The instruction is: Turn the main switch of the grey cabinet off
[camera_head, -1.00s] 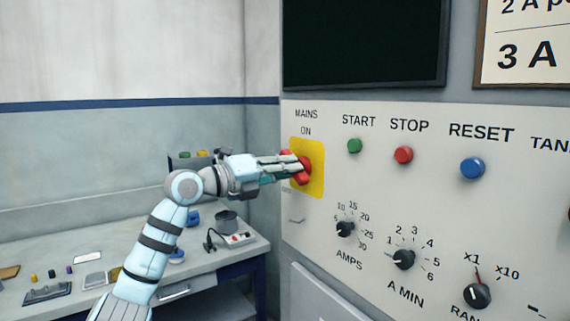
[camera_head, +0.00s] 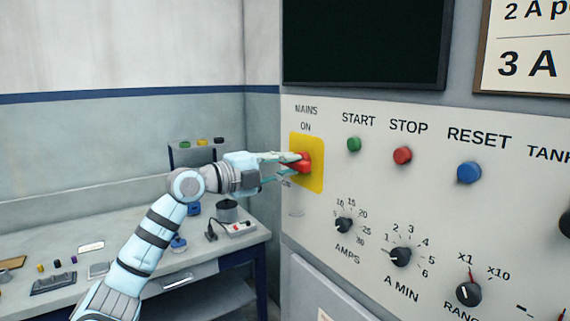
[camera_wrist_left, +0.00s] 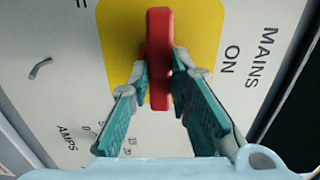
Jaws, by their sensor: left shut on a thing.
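The main switch is a red handle (camera_head: 303,162) on a yellow plate (camera_head: 316,181) at the left end of the grey cabinet's panel (camera_head: 372,195), below the words MAINS and ON. My left gripper (camera_head: 291,159) reaches it from the left and is shut on the handle. In the left wrist view the red handle (camera_wrist_left: 159,45) stands between the fingertips of my left gripper (camera_wrist_left: 160,72), with a finger on each side. There the handle's long side runs roughly along the line of the MAINS lettering. The fingers hide part of it. My right gripper is not in view.
The panel carries green START (camera_head: 354,144), red STOP (camera_head: 402,155) and blue RESET (camera_head: 469,172) buttons, with black knobs below, such as the AMPS knob (camera_head: 343,225). A dark screen (camera_head: 365,40) is above. A workbench (camera_head: 215,262) with small items stands at left.

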